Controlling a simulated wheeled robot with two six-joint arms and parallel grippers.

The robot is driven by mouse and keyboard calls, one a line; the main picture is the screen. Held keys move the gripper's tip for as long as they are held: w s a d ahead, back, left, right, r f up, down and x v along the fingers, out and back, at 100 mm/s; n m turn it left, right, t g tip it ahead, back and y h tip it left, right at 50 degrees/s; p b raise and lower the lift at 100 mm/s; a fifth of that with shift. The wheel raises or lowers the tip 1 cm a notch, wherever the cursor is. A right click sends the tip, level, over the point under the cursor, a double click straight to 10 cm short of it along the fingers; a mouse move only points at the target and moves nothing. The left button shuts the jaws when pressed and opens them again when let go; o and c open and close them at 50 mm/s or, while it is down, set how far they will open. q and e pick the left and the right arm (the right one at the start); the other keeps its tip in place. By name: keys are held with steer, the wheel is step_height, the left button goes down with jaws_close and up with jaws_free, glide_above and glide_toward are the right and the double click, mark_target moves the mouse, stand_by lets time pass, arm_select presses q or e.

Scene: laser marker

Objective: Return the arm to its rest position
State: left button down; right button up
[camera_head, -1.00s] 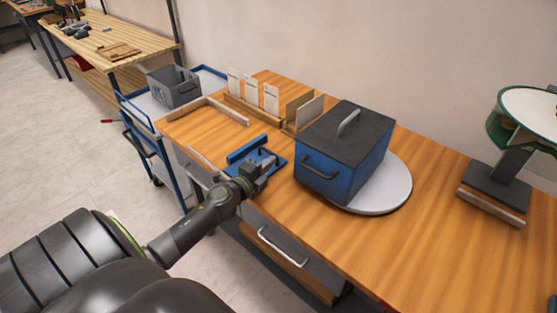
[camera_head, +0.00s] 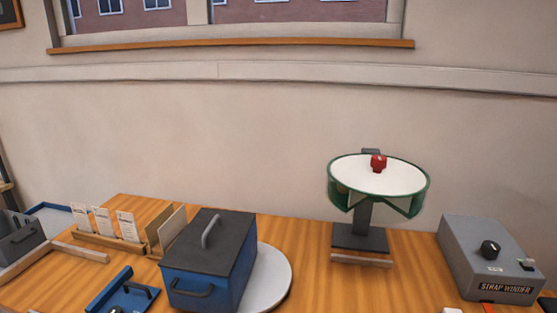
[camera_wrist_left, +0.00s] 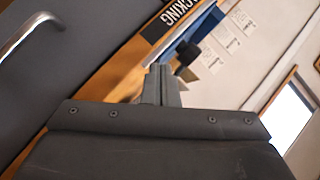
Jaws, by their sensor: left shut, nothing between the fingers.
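My left gripper (camera_wrist_left: 161,86) shows in the left wrist view, its two grey fingers together with nothing between them. Beyond the fingers are the orange wood of the bench (camera_wrist_left: 125,80), a black label (camera_wrist_left: 172,18) ending in "CKING", and a blue part (camera_wrist_left: 207,28). In the head view, the left arm is out of the picture, apart from perhaps a small dark piece at the bottom edge that I cannot identify. The blue fixture (camera_head: 112,291) lies on the bench there, cut off by the frame. My right gripper is not in view.
A blue box with a dark lid (camera_head: 206,248) stands on a round grey plate (camera_head: 273,275). A green-rimmed round stand (camera_head: 379,172) carries a red object. A grey strap winder (camera_head: 480,265) is at right. Bench between them is clear.

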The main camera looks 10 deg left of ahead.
arm_select(q)
steer(key=s+d+f+n+g+h, duration=0.1)
steer(key=s+d+n+g+h, duration=0.2)
steer(key=s+d, duration=0.5)
steer(key=s+d+f+n+g+h, duration=0.1)
steer(key=s+d+f+n+g, duration=0.3)
steer(key=s, duration=0.7)
step_height(320, 180, down, 24)
steer(key=s+a+g, duration=0.1)
steer(key=a+g, duration=0.1)
steer(key=g, duration=0.1)
steer(key=s+d+f+g+h, duration=0.1)
steer(key=s+f, duration=1.3)
steer(key=shift+s+f+m, duration=0.2)
steer(key=shift+s+m, duration=0.05)
steer(key=shift+m, duration=0.05)
